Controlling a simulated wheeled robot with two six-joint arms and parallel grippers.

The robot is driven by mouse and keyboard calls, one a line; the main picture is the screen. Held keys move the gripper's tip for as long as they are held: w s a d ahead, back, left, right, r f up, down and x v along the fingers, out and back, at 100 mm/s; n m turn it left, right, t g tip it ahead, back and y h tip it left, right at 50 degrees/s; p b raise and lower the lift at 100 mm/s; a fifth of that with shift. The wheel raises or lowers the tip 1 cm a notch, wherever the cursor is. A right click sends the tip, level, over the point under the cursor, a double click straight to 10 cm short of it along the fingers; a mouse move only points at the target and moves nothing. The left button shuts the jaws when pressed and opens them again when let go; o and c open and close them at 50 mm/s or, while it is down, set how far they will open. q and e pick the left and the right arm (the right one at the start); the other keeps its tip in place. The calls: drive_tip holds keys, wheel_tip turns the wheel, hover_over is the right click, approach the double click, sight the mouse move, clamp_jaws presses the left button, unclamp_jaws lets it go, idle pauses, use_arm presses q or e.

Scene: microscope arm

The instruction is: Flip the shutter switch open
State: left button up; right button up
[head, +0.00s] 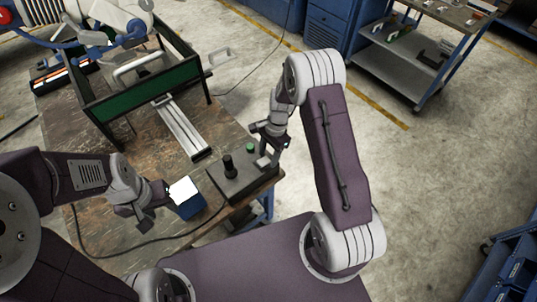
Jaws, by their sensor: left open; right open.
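A dark control box (236,187) sits at the near right corner of the worktable. It carries a black joystick (228,166) and a green button (250,147). I cannot clearly make out the shutter switch; the right end of the box is partly covered by my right gripper. My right gripper (268,155) is open and points down over that end, close to the green button. Whether it touches the box I cannot tell. My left gripper (158,203) is open and empty, just left of a small blue box with a bright white face (185,191).
A green-sided frame (128,98) stands on the worktable (120,180) behind, with a metal rail (182,127) running toward me. A black cable (120,250) loops along the near edge. A grey shelf cart (415,65) and a blue cabinet (335,35) stand beyond.

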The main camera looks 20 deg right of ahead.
drive_tip(key=v, duration=0.9)
drive_tip(key=shift+b, duration=0.35)
wheel_tip(320, 180, up, 5)
drive_tip(key=n, duration=0.1)
hover_over(269, 160)
drive_tip(key=s+r+n+t, duration=0.1)
drive_tip(key=s, duration=0.3)
drive_tip(key=s+d+f+n+t+h, duration=0.1)
drive_tip(key=s+f+n+h, duration=0.1)
drive_tip(key=s+n, duration=0.8)
drive_tip(key=shift+d+f+n, duration=0.2)
drive_tip(key=shift+f+n, duration=0.25)
drive_tip(key=shift+n, duration=0.45)
